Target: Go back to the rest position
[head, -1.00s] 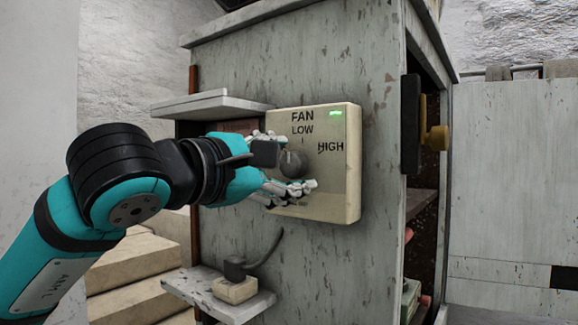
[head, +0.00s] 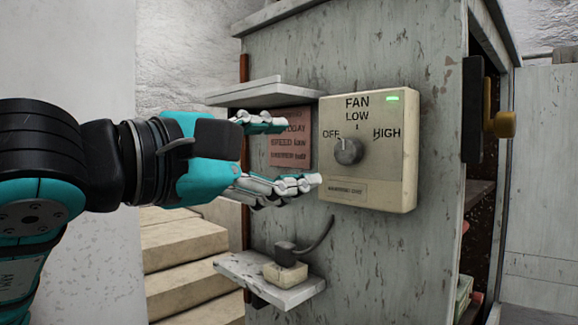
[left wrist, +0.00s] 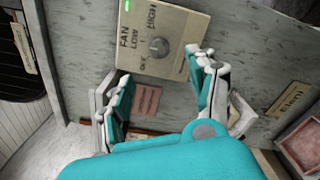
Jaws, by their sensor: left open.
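My left gripper (head: 283,154) is open and empty, left of the fan control box (head: 405,155) in the head view. The box is cream, with OFF, LOW and HIGH marks and a lit green lamp (head: 392,98). Its round grey knob (head: 348,151) stands clear of my fingers, and its pointer seems to face OFF. In the left wrist view the spread fingers of my left gripper (left wrist: 162,97) lie below the knob (left wrist: 158,46), with the box (left wrist: 185,22) ahead of them. My right gripper is not in view.
The box is on a worn grey cabinet (head: 440,55). A small shelf (head: 265,93) juts out just above my left gripper, and a lower shelf (head: 297,295) holds a small block with a dark handle (head: 286,262). A reddish notice (head: 290,140) is behind the fingers. Pale steps (head: 180,255) are at left.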

